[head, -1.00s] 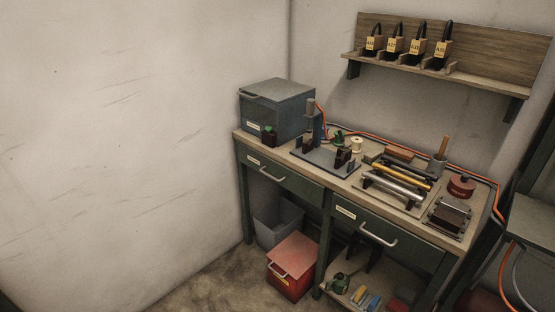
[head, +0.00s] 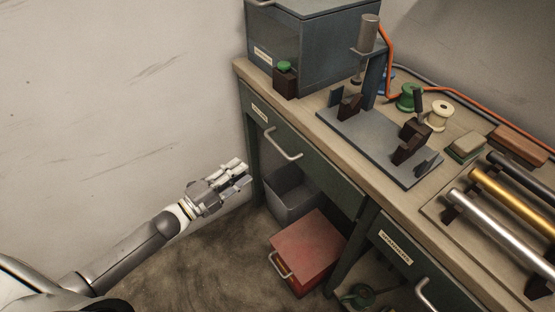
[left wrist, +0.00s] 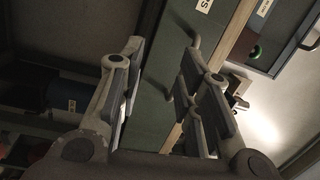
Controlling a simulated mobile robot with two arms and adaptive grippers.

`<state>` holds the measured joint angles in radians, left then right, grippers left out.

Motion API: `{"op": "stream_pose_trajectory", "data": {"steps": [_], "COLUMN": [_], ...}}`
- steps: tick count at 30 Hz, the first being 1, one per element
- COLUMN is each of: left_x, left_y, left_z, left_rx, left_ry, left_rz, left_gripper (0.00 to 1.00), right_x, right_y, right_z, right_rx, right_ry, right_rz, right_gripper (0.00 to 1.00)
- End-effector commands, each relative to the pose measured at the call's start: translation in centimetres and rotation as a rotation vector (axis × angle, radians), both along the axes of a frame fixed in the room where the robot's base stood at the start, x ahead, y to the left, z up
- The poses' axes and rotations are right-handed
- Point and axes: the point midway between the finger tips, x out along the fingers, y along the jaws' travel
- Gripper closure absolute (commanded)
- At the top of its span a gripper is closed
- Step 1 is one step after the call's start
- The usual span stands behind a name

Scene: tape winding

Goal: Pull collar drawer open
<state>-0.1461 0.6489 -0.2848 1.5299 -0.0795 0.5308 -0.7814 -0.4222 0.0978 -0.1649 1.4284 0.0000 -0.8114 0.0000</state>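The left desk drawer (head: 300,163) has a green front, a pale label and a bent metal handle (head: 284,155); it looks shut. Its label is too small to read in the head view; the left wrist view shows the end of a label (left wrist: 205,5) with an "S". My left gripper (head: 243,172) is open and empty, in the air left of the drawer handle and apart from it. In the left wrist view its two fingers (left wrist: 160,72) stand apart, with the green drawer front (left wrist: 162,60) behind them and part of the handle (left wrist: 194,42) beside the right finger. My right gripper is not in view.
A second drawer (head: 410,258) with its own handle is at the right. A grey bin (head: 292,192) and a red box (head: 308,248) stand below. The desktop (head: 300,103) holds a metal jig (head: 380,145) and a grey cabinet (head: 312,50). Floor left of the desk is free.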

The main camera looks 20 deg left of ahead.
Motion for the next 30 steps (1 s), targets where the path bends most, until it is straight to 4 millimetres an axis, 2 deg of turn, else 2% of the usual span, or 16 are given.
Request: {"op": "stream_pose_trajectory", "data": {"steps": [1, 3, 7, 11, 24, 30], "left_x": [-0.2, -0.5, -0.5, 0.6, 6.3, 7.4], "left_y": [-0.8, -1.7, -2.6, -3.4, -7.7, -8.6], "left_z": [0.9, 2.6, 4.1, 4.6, 5.8, 6.0], "left_rx": [0.027, 0.050, 0.068, 0.066, 0.065, 0.066], "left_ry": [-0.063, -0.128, -0.180, -0.184, -0.179, -0.177], "left_rz": [-0.041, -0.079, -0.106, -0.107, -0.104, -0.104], "left_gripper": [0.68, 0.68, 0.68, 0.68, 0.68, 0.68], "right_x": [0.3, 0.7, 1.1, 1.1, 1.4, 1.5], "right_y": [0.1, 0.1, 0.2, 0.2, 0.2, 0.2], "right_z": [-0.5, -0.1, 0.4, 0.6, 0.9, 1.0], "right_rx": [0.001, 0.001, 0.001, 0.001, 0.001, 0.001], "right_ry": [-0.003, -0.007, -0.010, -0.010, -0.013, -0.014], "right_rz": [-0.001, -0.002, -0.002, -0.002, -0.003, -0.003], "right_gripper": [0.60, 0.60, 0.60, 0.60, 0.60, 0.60]}}
